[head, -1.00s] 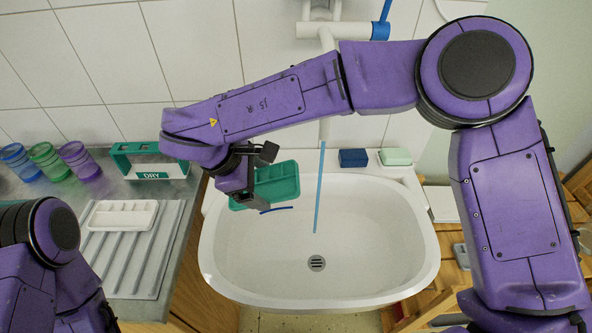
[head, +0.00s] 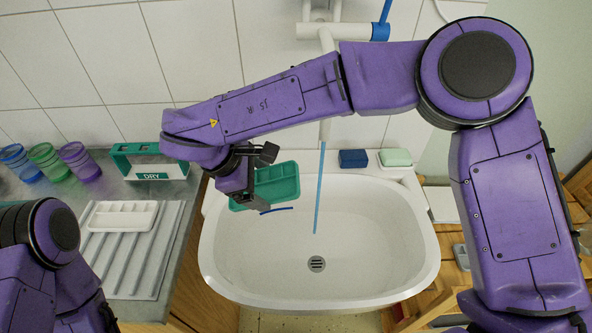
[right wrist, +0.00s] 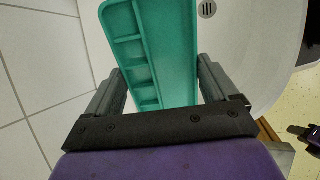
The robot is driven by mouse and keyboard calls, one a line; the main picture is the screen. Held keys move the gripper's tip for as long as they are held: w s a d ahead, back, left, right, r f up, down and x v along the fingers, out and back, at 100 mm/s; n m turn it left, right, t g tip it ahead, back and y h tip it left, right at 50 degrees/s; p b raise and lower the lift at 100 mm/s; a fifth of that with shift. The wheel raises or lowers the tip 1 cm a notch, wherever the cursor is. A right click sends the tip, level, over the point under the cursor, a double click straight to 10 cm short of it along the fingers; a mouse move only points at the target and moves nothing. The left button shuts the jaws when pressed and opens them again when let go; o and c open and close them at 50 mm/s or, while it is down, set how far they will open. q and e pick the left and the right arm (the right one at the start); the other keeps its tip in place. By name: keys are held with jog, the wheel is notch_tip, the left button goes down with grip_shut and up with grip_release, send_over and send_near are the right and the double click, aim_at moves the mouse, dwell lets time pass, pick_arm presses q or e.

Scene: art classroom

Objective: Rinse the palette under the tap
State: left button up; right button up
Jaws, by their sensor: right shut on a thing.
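The teal palette (head: 278,182) is above the left back part of the white basin (head: 345,277). My right gripper (head: 250,198) is shut on it. In the right wrist view the palette (right wrist: 172,50) lies between the two fingers, with small wells along its left side. A tap (head: 324,128) stands behind the basin, and a thin blue stream of water (head: 319,190) runs from it towards the drain (head: 317,264). The palette is left of the stream, apart from it. A dark blue streak (head: 276,210) shows just below the palette. My left gripper is out of view; only its arm shows at lower left.
A white palette (head: 123,215) lies on the ribbed drainboard (head: 125,265) at left. Behind it are a green rack marked DRY (head: 152,176) and coloured cups (head: 46,160). A dark blue sponge (head: 353,158) and a pale green soap (head: 396,157) sit behind the basin.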

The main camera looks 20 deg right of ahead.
jog(key=shift+r, duration=0.1)
jog(key=shift+s+a+r+p, duration=0.25)
jog(key=shift+a+r, duration=0.4)
jog(key=shift+a, duration=0.15)
jog(key=shift+s+a+r+p, duration=0.2)
jog(key=shift+s+a+r, duration=0.1)
jog(key=shift+a+r, duration=0.45)
jog(key=shift+s+a+r+p, duration=0.25)
jog(key=shift+a+r, duration=0.3)
jog(key=shift+a, duration=0.3)
